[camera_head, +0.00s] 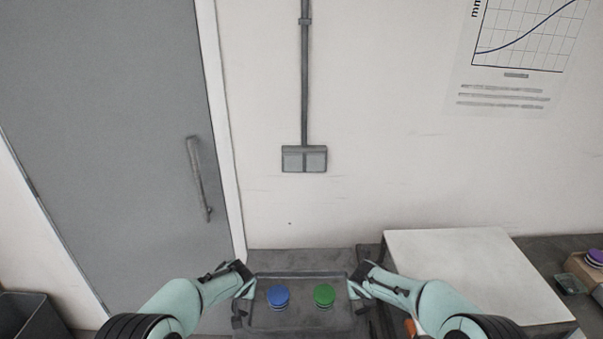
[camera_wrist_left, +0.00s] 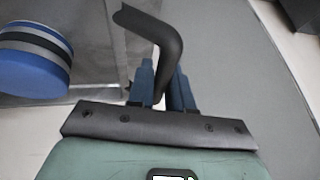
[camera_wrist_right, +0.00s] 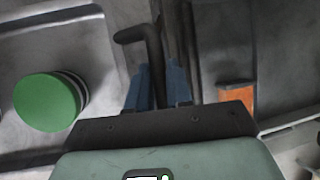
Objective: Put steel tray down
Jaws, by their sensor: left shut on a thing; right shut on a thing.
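The steel tray (camera_head: 301,320) is a dark grey rectangular tray at the bottom middle of the head view. A blue round piece (camera_head: 278,296) and a green round piece (camera_head: 324,295) stand in it, side by side. My left gripper (camera_head: 243,282) is shut on the tray's left handle, a dark bent bar (camera_wrist_left: 166,40) in the left wrist view. My right gripper (camera_head: 358,282) is shut on the right handle (camera_wrist_right: 150,45). The tray looks level. Whether its underside touches the surface below is hidden.
A dark grey surface (camera_head: 310,262) lies behind the tray, against the wall. A white-topped table (camera_head: 470,268) stands close on the right. Further right are a purple round piece (camera_head: 595,257) and a small dish (camera_head: 570,284). A grey door (camera_head: 120,130) and dark bin (camera_head: 30,318) are left.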

